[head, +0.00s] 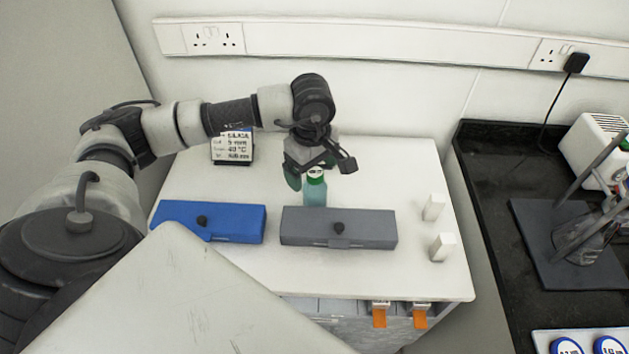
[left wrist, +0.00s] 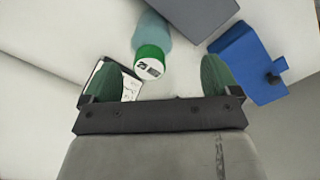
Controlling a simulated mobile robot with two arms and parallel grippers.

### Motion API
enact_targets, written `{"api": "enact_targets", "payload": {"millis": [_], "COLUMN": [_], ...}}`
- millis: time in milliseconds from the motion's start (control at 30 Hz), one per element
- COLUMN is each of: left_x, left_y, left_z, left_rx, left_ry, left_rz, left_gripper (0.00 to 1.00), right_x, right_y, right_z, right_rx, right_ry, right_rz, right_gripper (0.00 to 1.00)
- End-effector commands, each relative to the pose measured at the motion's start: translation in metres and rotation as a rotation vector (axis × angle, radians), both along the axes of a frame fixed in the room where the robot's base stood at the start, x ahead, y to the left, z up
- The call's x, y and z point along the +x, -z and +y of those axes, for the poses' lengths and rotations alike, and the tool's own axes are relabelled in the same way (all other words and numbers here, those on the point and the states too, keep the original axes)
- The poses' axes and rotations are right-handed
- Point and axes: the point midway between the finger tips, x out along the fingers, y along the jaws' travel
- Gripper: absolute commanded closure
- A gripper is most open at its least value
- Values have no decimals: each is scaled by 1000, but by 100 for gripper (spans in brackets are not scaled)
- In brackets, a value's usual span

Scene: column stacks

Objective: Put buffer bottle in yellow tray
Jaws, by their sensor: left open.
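A bottle (head: 314,192) with a teal body and a green cap stands upright on the white table, behind the grey box. I take it to be the buffer bottle. My left gripper (head: 320,171) is open at the bottle's top, and its arm reaches in from the left. In the left wrist view the bottle's green cap (left wrist: 149,64) shows ahead, between the two green fingers and apart from both. The cap's top carries a white label. No yellow tray shows in either view. My right gripper is not in view.
A sign (head: 232,147) stands behind left. Two small white blocks (head: 433,207) (head: 442,246) stand right. A dark bench (head: 490,200) lies farther right.

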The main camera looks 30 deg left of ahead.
Motion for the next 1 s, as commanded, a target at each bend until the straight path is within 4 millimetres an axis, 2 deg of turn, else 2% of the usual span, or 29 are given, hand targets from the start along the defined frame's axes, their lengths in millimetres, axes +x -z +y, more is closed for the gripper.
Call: {"api": "enact_targets", "payload": {"millis": [33, 133, 233, 433, 700, 767, 1000], "left_x": [0, 2, 4, 6, 7, 7, 7], "left_y": [2, 9, 23, 50, 55, 55, 55], "left_z": [0, 0, 1, 1, 1, 1, 1], "left_rx": [-1, -1, 1, 0, 0, 0, 0], "left_ry": [0, 0, -1, 1, 1, 1, 1], "left_rz": [1, 1, 5, 1, -1, -1, -1], "left_gripper": [10, 10, 10, 10, 10, 17, 54], "right_x": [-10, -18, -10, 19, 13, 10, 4], "right_y": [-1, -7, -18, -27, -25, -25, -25], "right_z": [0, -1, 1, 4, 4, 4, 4], "right_rx": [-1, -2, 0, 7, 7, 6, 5], "right_ry": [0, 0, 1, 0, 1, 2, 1], "right_rz": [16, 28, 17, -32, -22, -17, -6], "right_gripper": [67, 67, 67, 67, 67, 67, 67]}}
